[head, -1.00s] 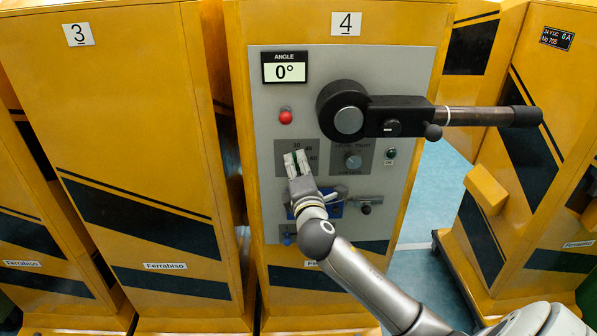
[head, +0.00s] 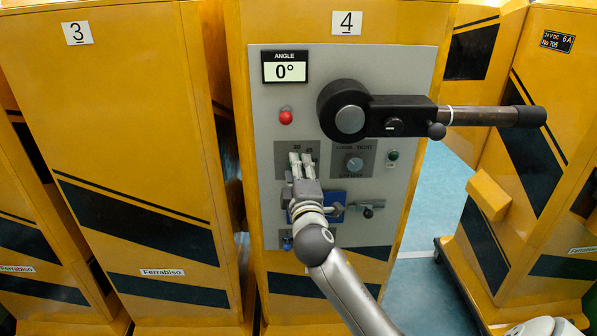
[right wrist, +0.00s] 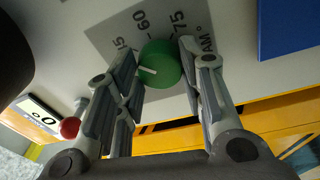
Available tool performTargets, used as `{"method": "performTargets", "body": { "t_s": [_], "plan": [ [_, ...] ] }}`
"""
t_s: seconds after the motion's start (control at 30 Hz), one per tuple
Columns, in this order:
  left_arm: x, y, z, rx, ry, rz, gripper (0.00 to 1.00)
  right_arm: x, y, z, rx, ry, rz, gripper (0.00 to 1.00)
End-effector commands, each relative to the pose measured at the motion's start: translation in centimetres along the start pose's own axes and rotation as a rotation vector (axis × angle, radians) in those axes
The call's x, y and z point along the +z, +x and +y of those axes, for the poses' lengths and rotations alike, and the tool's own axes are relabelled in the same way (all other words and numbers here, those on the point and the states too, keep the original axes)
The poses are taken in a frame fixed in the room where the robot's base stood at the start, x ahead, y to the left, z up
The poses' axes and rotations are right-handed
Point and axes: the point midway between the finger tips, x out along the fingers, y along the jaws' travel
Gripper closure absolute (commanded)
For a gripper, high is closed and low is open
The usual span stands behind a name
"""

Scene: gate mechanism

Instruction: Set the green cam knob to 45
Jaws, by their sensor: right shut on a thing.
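The green cam knob (right wrist: 160,66) is round with a white pointer line and sits on a grey scale plate (right wrist: 108,22). In the head view the fingers hide the knob. The ANGLE display (head: 285,70) reads 0°. My left gripper is not in view.
A black lever arm (head: 440,115) sticks out to the right above the gripper. A red button (head: 286,117) is at upper left of the plate. A grey knob (head: 354,164) and a blue block with a latch (head: 330,205) lie close to the gripper's right.

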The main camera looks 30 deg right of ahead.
Motion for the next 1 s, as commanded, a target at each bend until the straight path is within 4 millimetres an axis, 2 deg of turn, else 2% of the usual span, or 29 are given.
{"method": "performTargets", "body": {
  "t_s": [0.27,0.3,0.47,0.8,1.0],
  "plan": [
    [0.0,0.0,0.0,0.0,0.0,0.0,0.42,0.1,0.0,-0.2,-0.005,0.0,-0.002,0.88],
    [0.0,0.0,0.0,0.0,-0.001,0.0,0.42,0.1,0.0,-0.2,-0.005,0.0,-0.002,0.6],
    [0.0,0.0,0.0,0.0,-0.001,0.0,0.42,0.0,0.0,-0.1,-0.003,-0.001,-0.001,0.41],
    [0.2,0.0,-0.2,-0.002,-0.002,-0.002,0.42,0.0,-0.2,-0.1,-0.001,0.0,0.0,0.41],
    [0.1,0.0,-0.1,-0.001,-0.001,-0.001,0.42,0.0,-2.6,-0.1,-0.003,0.001,0.001,0.41]
  ]
}}
